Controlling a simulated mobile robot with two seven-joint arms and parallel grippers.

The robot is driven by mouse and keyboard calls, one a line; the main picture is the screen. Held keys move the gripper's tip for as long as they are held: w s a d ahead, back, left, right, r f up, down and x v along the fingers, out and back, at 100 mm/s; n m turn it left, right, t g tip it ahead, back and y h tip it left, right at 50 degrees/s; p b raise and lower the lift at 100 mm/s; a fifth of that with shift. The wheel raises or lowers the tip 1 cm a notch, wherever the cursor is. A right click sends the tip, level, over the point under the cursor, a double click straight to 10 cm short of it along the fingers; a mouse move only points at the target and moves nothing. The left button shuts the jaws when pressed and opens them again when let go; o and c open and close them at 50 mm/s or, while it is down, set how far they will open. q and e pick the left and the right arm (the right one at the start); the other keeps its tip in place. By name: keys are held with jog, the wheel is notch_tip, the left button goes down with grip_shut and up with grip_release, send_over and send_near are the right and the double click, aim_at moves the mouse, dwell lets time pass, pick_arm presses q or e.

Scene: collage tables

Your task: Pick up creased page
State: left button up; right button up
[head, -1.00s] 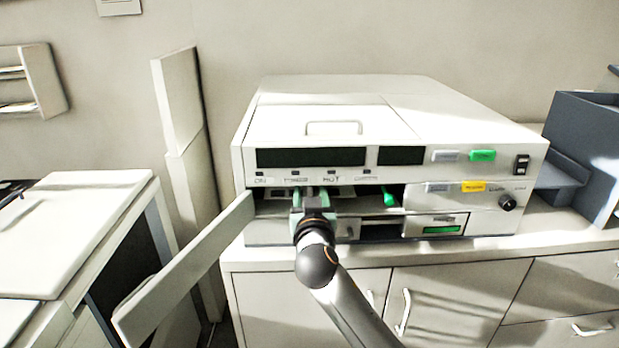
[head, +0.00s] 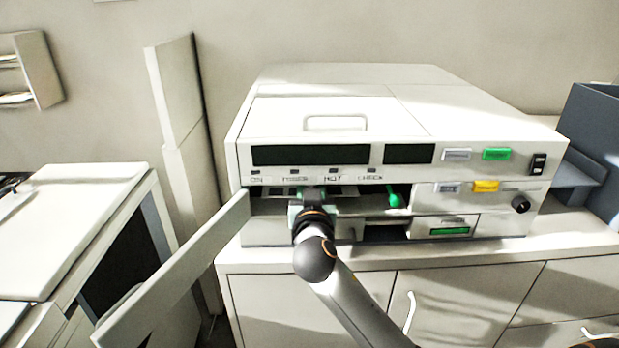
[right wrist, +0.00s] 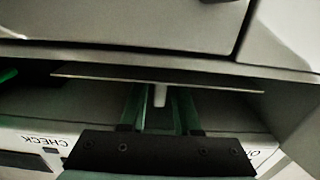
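My right gripper (head: 311,196) reaches into the open slot of the white machine (head: 330,125). In the right wrist view its two green fingers (right wrist: 160,112) stand apart, with a small pale upright piece between them. A thin flat sheet or plate (right wrist: 90,76) lies edge-on across the slot at the fingertips. I cannot tell whether it is the creased page or a part of the machine. No crease shows, and the gripper hides much of the slot in the head view. My left gripper is not in view.
The machine's open door panel (head: 175,270) sticks out at the left of the slot. A green tab (head: 394,197) sits in the slot to the right of my gripper. The slot's walls are close around the fingers. A dark grey bin (head: 595,150) stands at the right.

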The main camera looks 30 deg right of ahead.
grip_shut()
jog(key=shift+d+r, duration=0.1)
dwell(0.5)
